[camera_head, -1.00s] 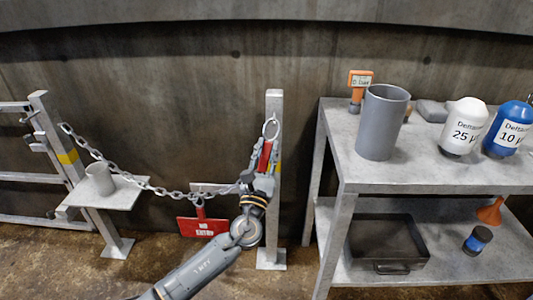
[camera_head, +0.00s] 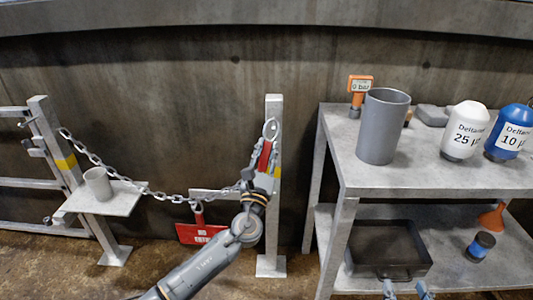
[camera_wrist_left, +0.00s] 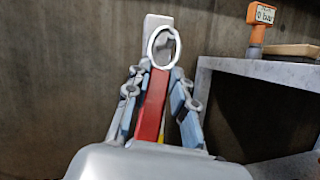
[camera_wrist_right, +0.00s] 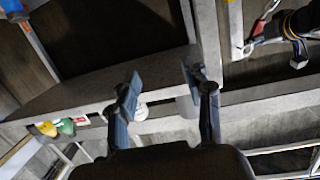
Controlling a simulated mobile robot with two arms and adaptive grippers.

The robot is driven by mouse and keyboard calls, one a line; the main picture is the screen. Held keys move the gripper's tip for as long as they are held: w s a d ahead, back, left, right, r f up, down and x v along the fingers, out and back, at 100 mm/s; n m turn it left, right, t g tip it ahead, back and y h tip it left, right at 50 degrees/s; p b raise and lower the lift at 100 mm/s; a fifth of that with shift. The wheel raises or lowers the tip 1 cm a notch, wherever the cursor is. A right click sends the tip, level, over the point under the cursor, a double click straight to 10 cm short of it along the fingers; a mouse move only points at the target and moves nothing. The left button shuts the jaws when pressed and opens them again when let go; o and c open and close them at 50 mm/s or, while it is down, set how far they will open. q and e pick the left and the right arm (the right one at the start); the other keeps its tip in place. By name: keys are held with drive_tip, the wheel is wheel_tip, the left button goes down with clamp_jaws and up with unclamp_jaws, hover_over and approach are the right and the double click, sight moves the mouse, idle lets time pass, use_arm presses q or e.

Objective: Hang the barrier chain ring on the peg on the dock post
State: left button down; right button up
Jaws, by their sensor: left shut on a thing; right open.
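The pale barrier chain ring (camera_head: 270,130) stands above a red handle piece (camera_head: 265,156) in front of the upper dock post (camera_head: 272,220). My left gripper (camera_wrist_left: 153,112) is shut on the red piece below the ring. In the left wrist view the ring (camera_wrist_left: 164,47) overlaps the post top, and a grey part, perhaps the peg, shows through its opening. I cannot tell whether the ring is around it. The chain (camera_head: 160,190) sags from the left post to my gripper. My right gripper (camera_wrist_right: 160,85) is open and empty; its tips show at the head view's bottom edge.
A red sign (camera_head: 200,233) hangs from the chain. The left post (camera_head: 70,165) has a small shelf with a grey cup (camera_head: 97,184). A metal shelf unit (camera_head: 440,180) with a large grey cylinder (camera_head: 383,126) and several containers stands right of the dock post.

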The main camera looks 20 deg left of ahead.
use_arm(q)
drive_tip(key=shift+w+a+f+b, duration=0.1)
drive_tip(key=shift+w+f+b, duration=0.15)
drive_tip(key=shift+w+b, duration=0.1)
drive_tip(key=shift+w+f+b, duration=0.2)
drive_tip(key=shift+f+b, duration=0.05)
drive_tip(key=shift+b, duration=0.1)
use_arm(e)
wheel_tip(320, 180, up, 6)
drive_tip(key=t+y, duration=0.1)
drive_tip(key=t, duration=0.2)
drive_tip(key=shift+w+a+t, duration=0.15)
drive_tip(key=shift+a+t, duration=0.25)
drive_tip(key=shift+a, duration=0.05)
drive_tip(key=shift+r, duration=0.15)
use_arm(q)
drive_tip(key=c, duration=1.1)
unclamp_jaws()
drive_tip(key=shift+o, duration=0.2)
drive_tip(key=shift+f, duration=0.1)
